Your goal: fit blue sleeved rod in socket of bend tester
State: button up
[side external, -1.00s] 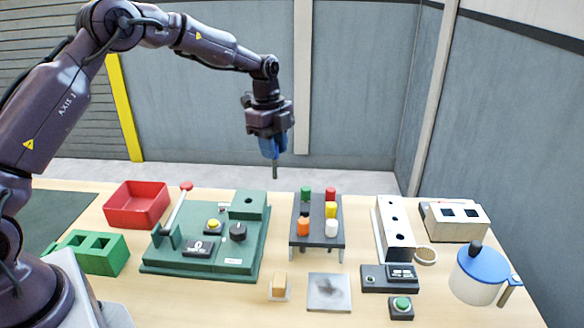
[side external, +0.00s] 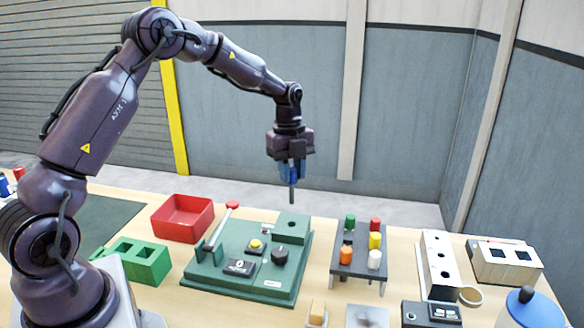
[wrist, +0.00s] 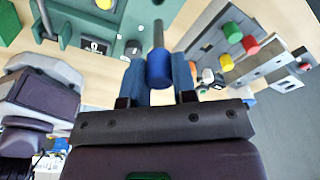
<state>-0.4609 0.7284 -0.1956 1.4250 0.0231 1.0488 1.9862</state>
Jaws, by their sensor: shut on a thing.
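My gripper (side external: 291,178) is shut on the blue sleeved rod, high over the table. The rod's bare grey end (side external: 292,196) points straight down. In the wrist view the blue sleeve (wrist: 159,70) sits between the two blue fingers, with the grey rod (wrist: 158,36) extending past it. The green bend tester (side external: 225,276) stands below, with a red-tipped lever, yellow button, black dial and small display. Its raised block (side external: 292,228) at the back right has a dark socket hole in its top. The rod's tip appears above this block, with a gap. The wrist view shows part of the tester (wrist: 110,22).
A red bin (side external: 183,218) and a green two-hole block (side external: 135,261) stand left of the tester. A rack of coloured pegs (side external: 357,256) stands to its right. Farther right are a white holed block (side external: 438,262), a beige box (side external: 504,262) and a blue-lidded pot (side external: 527,311).

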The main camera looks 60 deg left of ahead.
aim_at(292, 190)
jog(key=shift+f, duration=2.45)
jog(key=shift+f, duration=3.05)
jog(key=o, duration=1)
jog(key=shift+r, duration=0.1)
jog(key=r, duration=0.4)
jog(key=a+r, duration=0.1)
jog(key=r, duration=0.7)
jog(key=shift+w+a+r, duration=0.1)
jog(key=shift+a+r, duration=0.15)
jog(key=shift+r, duration=0.1)
